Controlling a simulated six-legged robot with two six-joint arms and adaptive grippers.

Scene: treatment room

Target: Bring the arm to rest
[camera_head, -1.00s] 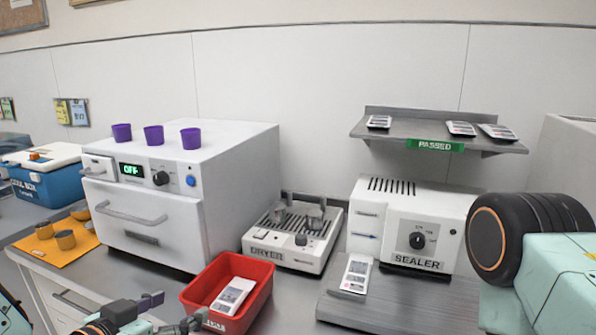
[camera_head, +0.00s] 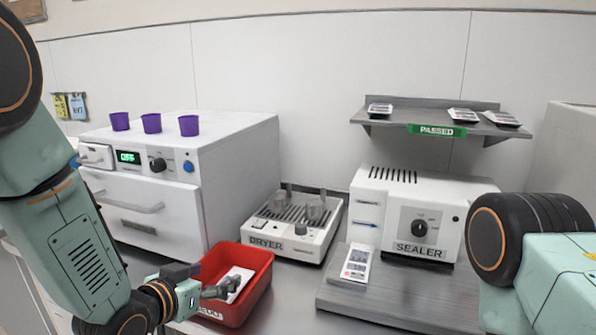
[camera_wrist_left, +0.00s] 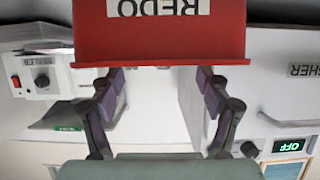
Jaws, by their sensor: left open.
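My left arm comes in from the left in the head view. Its gripper (camera_head: 214,281) is at the near left side of the red REDO bin (camera_head: 262,284), and one finger overlaps the bin in the picture. In the left wrist view the gripper (camera_wrist_left: 158,95) has its fingers apart with nothing between them, and the red bin (camera_wrist_left: 235,35) is just beyond the fingertips. I cannot tell whether they touch it. A white pouch (camera_head: 240,276) lies in the bin, partly hidden by the finger. Of my right arm only a link shows at the right edge; its gripper is out of view.
A white washer (camera_head: 235,165) with purple cups on top stands at left. The dryer (camera_head: 285,246) is behind the bin. The sealer (camera_head: 405,195) stands at right with a pouch (camera_head: 356,262) in front. A PASSED shelf (camera_head: 400,118) holds several pouches.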

